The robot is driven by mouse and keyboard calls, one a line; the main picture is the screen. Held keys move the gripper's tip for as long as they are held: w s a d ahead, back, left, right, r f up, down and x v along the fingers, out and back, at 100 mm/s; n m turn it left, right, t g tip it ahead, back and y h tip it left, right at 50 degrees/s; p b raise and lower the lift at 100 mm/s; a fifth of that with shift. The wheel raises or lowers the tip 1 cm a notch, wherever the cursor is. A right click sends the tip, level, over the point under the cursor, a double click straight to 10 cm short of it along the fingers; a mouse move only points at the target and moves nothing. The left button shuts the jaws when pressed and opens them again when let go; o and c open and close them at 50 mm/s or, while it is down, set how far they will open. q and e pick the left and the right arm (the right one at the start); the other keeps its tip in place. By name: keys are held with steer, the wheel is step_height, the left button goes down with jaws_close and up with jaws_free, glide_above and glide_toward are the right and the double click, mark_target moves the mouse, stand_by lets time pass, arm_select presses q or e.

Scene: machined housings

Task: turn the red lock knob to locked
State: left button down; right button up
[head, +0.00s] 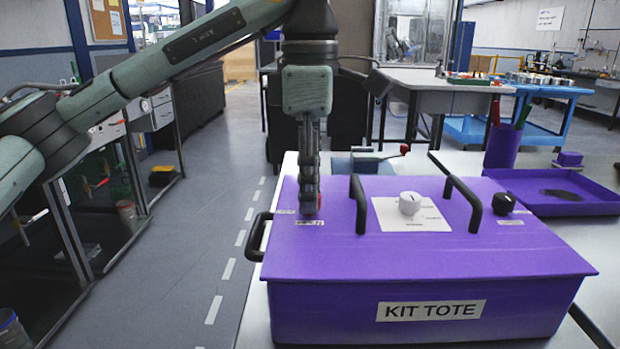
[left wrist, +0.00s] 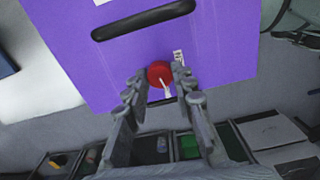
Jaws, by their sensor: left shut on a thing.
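The red lock knob (left wrist: 159,72) sits on the purple lid of the kit tote (head: 430,262), near the lid's left end. In the left wrist view it is between the two fingers of my left gripper (left wrist: 160,76), with a pale pointer mark towards the bottom of the picture. My left gripper (head: 309,208) points straight down onto the lid in the head view and is shut on the knob, hiding most of it. Small white labels (head: 313,222) lie beside the knob; their text is too small to read. My right gripper is not in view.
Two black handles (head: 358,204) rise from the lid, the nearer one just right of my gripper. A white knob (head: 409,203) on a white plate and a black knob (head: 503,203) stand further right. A purple tray (head: 560,190) lies on the table beyond the tote.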

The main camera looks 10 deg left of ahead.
arm_select(q)
steer(key=shift+m, duration=0.9)
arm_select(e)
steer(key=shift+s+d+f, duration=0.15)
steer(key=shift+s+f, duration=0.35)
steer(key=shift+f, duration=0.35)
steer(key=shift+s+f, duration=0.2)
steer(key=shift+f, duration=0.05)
arm_select(q)
steer(key=c, duration=1.3)
jaws_free()
steer(key=shift+o, duration=0.2)
steer(key=shift+r, duration=0.15)
step_height(320, 180, up, 12)
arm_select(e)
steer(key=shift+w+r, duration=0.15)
